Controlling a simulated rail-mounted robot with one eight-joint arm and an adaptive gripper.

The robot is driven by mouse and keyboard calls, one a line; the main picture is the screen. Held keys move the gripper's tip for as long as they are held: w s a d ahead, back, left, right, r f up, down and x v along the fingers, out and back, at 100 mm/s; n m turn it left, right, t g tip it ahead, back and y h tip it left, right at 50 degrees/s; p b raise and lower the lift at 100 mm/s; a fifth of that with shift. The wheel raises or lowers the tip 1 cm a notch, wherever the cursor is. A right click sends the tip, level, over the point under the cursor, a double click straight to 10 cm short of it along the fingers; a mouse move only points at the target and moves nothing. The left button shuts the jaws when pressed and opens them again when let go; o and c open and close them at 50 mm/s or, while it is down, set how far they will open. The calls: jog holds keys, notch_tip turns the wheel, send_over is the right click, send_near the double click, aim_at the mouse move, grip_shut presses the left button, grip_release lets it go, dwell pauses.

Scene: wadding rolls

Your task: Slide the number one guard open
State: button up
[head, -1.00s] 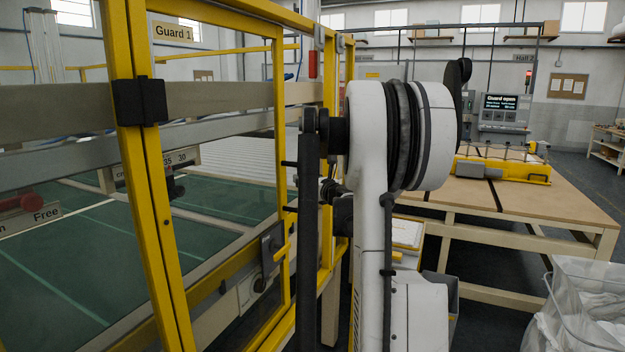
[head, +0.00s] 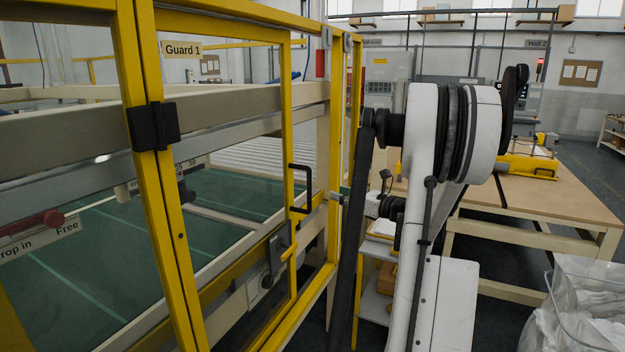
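The guard one panel, labelled "Guard 1" (head: 183,50), has a yellow frame (head: 165,200) across the left half of the head view. A black D-shaped handle (head: 308,188) is fixed to its right upright. I cannot tell how far the guard stands open. My white and black arm fills the middle, right of the handle. Dark wrist parts (head: 392,207) show behind it. The gripper's fingers are hidden or not distinguishable, and I see no clear contact with the handle.
Behind the guard lies a green bed (head: 120,238) with beige rails. A wooden table (head: 570,195) carrying a yellow fixture (head: 525,166) stands at the right. A bin of white material (head: 580,310) is front right. Dark floor shows between them.

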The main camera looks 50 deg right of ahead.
jog(key=s, duration=0.1)
jog(key=p, duration=0.3)
send_over(309, 208)
jog(key=shift+w+d+f+y, duration=0.25)
jog(key=shift+d+y, duration=0.05)
jog(key=shift+d, duration=0.05)
grip_shut()
